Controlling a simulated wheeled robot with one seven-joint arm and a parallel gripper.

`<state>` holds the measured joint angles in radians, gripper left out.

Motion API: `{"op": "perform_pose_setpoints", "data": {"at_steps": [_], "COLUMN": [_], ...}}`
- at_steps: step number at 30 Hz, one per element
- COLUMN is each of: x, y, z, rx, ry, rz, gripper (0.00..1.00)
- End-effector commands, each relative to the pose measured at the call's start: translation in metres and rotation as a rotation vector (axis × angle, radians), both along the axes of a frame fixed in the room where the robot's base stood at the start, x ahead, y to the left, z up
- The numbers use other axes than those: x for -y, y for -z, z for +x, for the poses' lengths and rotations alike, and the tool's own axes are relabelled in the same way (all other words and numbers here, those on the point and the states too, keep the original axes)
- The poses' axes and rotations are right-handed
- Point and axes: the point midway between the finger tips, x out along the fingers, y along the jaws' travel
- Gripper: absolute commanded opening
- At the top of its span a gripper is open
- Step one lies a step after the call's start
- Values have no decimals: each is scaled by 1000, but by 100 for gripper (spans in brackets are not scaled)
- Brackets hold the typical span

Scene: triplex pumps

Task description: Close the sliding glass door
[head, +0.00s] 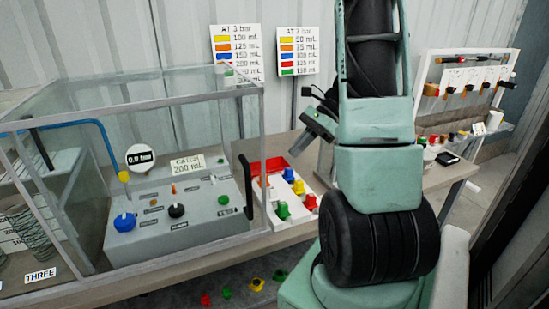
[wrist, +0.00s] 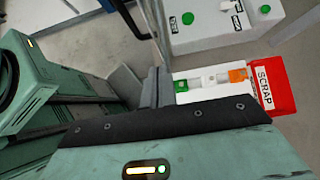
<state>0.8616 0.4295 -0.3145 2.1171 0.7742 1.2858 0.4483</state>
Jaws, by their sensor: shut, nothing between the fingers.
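The glass enclosure (head: 262,130) with a pale metal frame fills the left of the head view. A black upright bar handle (head: 247,185) is near its right front edge. The clear panes make it hard to tell how far the sliding door stands open. My arm stands right of the enclosure in the head view, with my gripper partly hidden behind it. In the wrist view my gripper (wrist: 156,86) is shut and empty. A thin frame post shows above it there, and no contact with the handle is visible.
Inside the enclosure is a grey control box (head: 150,232) with a blue knob and a gauge. A red and white tray (head: 270,165) of coloured parts stands right of it, marked SCRAP in the wrist view (wrist: 268,88). Coloured pieces lie on the floor. A rack bench (head: 450,178) is at right.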

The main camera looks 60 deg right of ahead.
Motion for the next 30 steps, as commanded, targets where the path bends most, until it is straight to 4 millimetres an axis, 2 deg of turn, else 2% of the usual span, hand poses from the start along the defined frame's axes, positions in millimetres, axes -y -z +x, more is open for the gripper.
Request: {"op": "perform_pose_setpoints", "data": {"at_steps": [5, 12, 30], "x": [-23, -49, -57], "y": [24, 23, 25], "z": [13, 29, 37], "rx": [-3, -2, -1], "ry": [-2, -1, -1], "rz": [4, 0, -1], "gripper": [0, 0, 0]}}
